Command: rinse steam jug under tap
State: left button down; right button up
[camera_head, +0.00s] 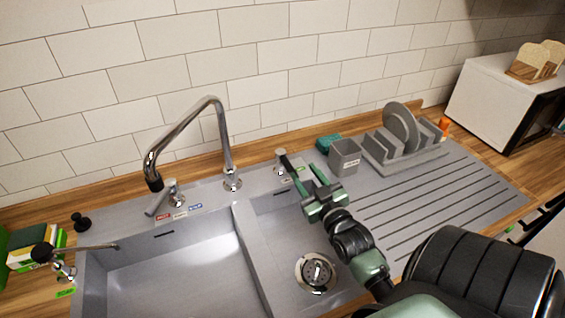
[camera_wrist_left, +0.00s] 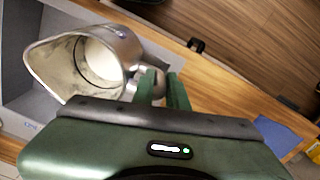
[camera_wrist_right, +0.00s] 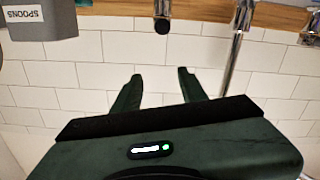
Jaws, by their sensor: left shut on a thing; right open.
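The steam jug (camera_wrist_left: 60,68) is a silver metal pitcher, seen only in the left wrist view, with its open mouth and pale inside showing. My left gripper (camera_wrist_left: 164,88) is shut on its handle side. The tap (camera_head: 226,140) is a curved chrome spout with a black tip, behind the sink in the head view, angled over the left basin. A lever handle (camera_head: 160,201) stands at its left. My right gripper (camera_head: 303,172) is open and empty above the back of the right basin, beside a small chrome fitting (camera_head: 281,160). It also shows in the right wrist view (camera_wrist_right: 157,82).
The left basin (camera_head: 180,275) looks empty; the right basin has a drain (camera_head: 315,272). A grey spoon holder (camera_head: 344,157) and a dish rack with plates (camera_head: 402,135) stand right of my right gripper. A soap dispenser (camera_head: 62,262) is at the left. The tiled wall (camera_head: 240,60) is close behind.

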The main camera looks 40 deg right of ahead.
jog(key=b, duration=0.6)
send_near(287, 165)
pick_arm(q)
notch_tip(287, 165, down, 4)
jog(key=shift+w+f+p, duration=0.15)
jog(key=shift+f+p, duration=0.05)
jog(key=shift+p, duration=0.9)
pick_arm(e)
jog(key=x, duration=0.7)
jog(key=f+x, duration=0.1)
jog(key=x, duration=0.3)
jog(key=shift+d, duration=0.3)
grip_shut()
jog(key=shift+s, duration=0.1)
